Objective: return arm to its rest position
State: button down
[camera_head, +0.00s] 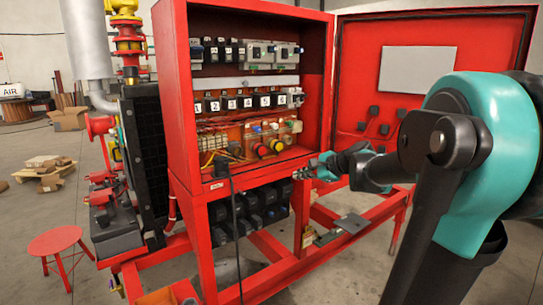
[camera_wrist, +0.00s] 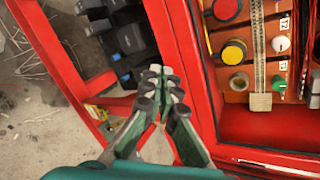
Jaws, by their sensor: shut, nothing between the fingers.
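My gripper (camera_head: 303,174) is at the lower right front edge of the open red cabinet (camera_head: 180,110) in the head view. In the wrist view my gripper (camera_wrist: 161,82) has its fingertips together, with nothing between them. It points toward the red frame at the cabinet's lower edge; whether it touches the frame I cannot tell. My teal and dark arm (camera_head: 480,150) reaches in from the right side of the head view.
The cabinet door (camera_head: 345,75) stands open on the right, behind my arm. Inside are breakers (camera_head: 240,103), a yellow button (camera_head: 262,150) and a red button (camera_head: 278,146). A black cable (camera_head: 234,220) hangs at the front. A red stool (camera_head: 56,243) stands at left on open floor.

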jog(key=s+d+f+n+g+h, duration=0.2)
jog(key=s+d+f+n+h, duration=0.2)
jog(key=s+f+n, duration=0.4)
jog(key=s+d+f+n+g+h, duration=0.2)
jog(key=s+f+n, duration=0.6)
jog(key=s+f, duration=0.9)
jog(key=d+h, duration=0.2)
jog(key=shift+s+d+f+g, duration=0.25)
jog(key=shift+s+d+g, duration=0.1)
jog(key=shift+g, duration=0.05)
jog(key=shift+d, duration=0.15)
